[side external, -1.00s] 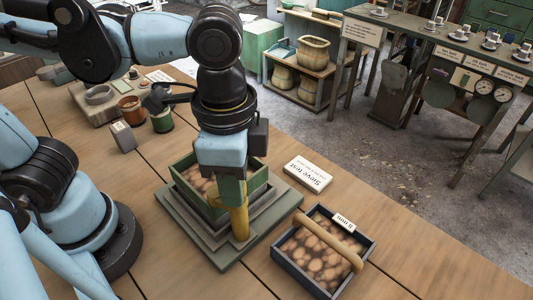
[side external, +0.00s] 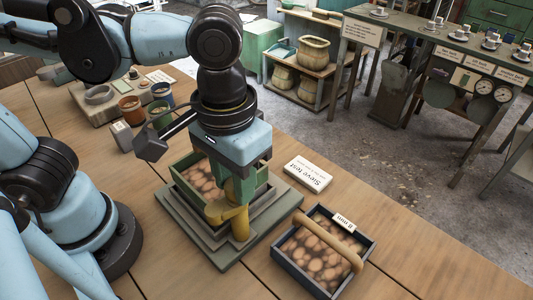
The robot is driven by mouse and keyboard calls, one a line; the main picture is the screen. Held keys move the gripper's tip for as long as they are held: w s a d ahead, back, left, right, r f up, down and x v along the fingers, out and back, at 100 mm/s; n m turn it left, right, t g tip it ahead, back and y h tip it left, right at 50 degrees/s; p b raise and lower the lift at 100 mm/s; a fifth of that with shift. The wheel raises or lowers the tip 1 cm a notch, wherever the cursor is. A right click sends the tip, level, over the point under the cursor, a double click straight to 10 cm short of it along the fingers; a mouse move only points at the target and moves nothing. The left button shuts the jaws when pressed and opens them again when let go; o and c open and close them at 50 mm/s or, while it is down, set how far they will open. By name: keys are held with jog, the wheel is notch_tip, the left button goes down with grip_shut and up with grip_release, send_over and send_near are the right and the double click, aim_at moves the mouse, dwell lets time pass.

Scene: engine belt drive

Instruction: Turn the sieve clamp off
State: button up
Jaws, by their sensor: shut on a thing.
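The yellow sieve clamp (side external: 240,224) stands at the front corner of a green sieve box on a stepped grey-green base. Its yellow lever (side external: 217,213) points to the left, across the box's front side. My gripper (side external: 239,190) points down from above and is shut on the clamp's top, with its green fingers around it. The fingers and the wrist hide part of the clamp and of the box. The green sieve box (side external: 186,188) holds several brown, potato-like round things.
A dark tray (side external: 290,273) of similar round things, with a wooden rod across it and an "8 mm" label, lies to the right. A "Sieve test" sign (side external: 308,174) lies behind it. Several small pots, including a brown one (side external: 130,108), stand at the back left.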

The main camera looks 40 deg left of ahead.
jog(key=shift+n, duration=1.3)
jog(key=o, duration=1.1)
jog(key=shift+c, duration=0.2)
notch_tip(320, 180, up, 12)
